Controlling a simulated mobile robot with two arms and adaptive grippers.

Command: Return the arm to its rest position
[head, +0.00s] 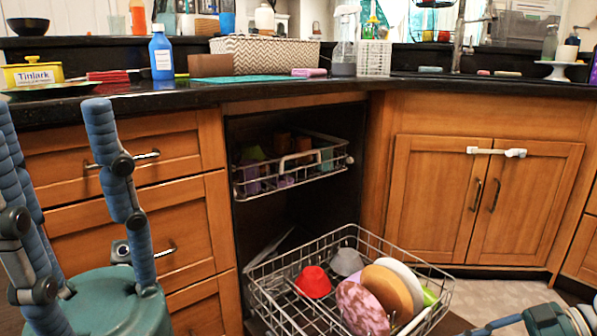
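My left gripper (50,108) stands large at the left edge, fingers pointing up in front of the wooden drawers. Its blue segmented fingers are spread apart with nothing seen between them. Part of my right gripper (535,319) shows at the bottom right corner, low over the floor beside the dishwasher rack. Most of it is cut off by the frame, so its opening and anything in it are hidden.
The open dishwasher's lower rack (268,262) is pulled out between my arms, holding bowls and plates. The upper rack (318,177) holds cups. The black counter (190,95) above is crowded. Floor (487,292) is clear before the closed double cabinet (437,183).

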